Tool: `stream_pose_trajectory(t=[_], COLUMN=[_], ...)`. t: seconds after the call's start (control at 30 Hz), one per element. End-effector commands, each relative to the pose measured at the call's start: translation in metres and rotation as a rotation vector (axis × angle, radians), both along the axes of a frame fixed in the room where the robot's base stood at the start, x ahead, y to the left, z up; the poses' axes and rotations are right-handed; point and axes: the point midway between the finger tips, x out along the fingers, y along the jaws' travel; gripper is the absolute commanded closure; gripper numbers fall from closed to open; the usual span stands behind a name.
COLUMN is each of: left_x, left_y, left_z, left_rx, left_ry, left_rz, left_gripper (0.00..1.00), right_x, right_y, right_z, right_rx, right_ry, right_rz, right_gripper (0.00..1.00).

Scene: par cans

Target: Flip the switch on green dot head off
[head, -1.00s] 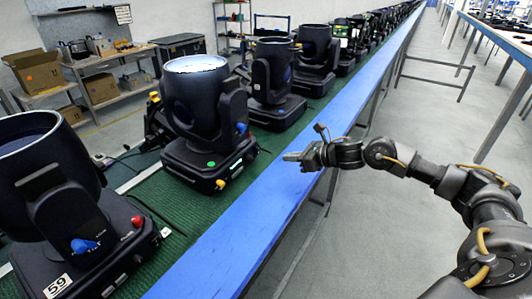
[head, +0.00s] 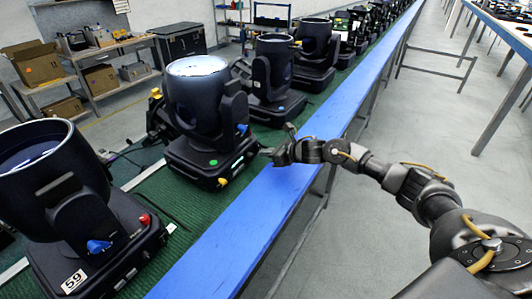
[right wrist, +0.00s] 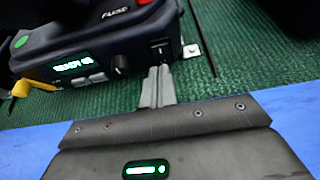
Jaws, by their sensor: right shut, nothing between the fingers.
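The head with the green dot (head: 205,152) stands on the green mat, its round lens facing up. Its dot also shows at the upper left of the right wrist view (right wrist: 21,41). In that view its black rocker switch (right wrist: 160,47) sits on the base's panel, right of a black knob (right wrist: 121,64) and a lit green display (right wrist: 73,66). My right gripper (head: 266,152) is beside the base's right end. Its closed, empty fingertips (right wrist: 158,72) are just below the switch; I cannot tell whether they touch. My left gripper is not in view.
A neighbouring head labelled 59 (head: 75,225) stands at the near left. Another head (head: 272,85) stands behind, with a row of more beyond. A blue rail (head: 225,235) runs along the mat's edge.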

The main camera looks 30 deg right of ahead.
Motion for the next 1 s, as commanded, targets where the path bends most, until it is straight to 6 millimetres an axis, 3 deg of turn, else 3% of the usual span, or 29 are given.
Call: stream_pose_trajectory(t=[0.13,0.27,0.33,1.0], left_x=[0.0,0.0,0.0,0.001], left_y=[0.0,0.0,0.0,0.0], left_z=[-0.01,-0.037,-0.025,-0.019], left_rx=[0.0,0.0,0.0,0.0], left_ry=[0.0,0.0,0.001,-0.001], left_rz=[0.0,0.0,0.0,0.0], left_gripper=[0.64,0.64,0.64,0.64], right_x=[0.001,0.004,0.004,0.005], right_y=[0.001,0.002,0.002,0.003], right_z=[-0.005,-0.013,-0.002,0.017], right_rx=[0.006,0.028,0.029,0.03], right_ry=[-0.01,-0.048,-0.049,-0.052], right_rz=[0.0,0.0,-0.001,0.0], right_gripper=[1.0,1.0,1.0,1.0])
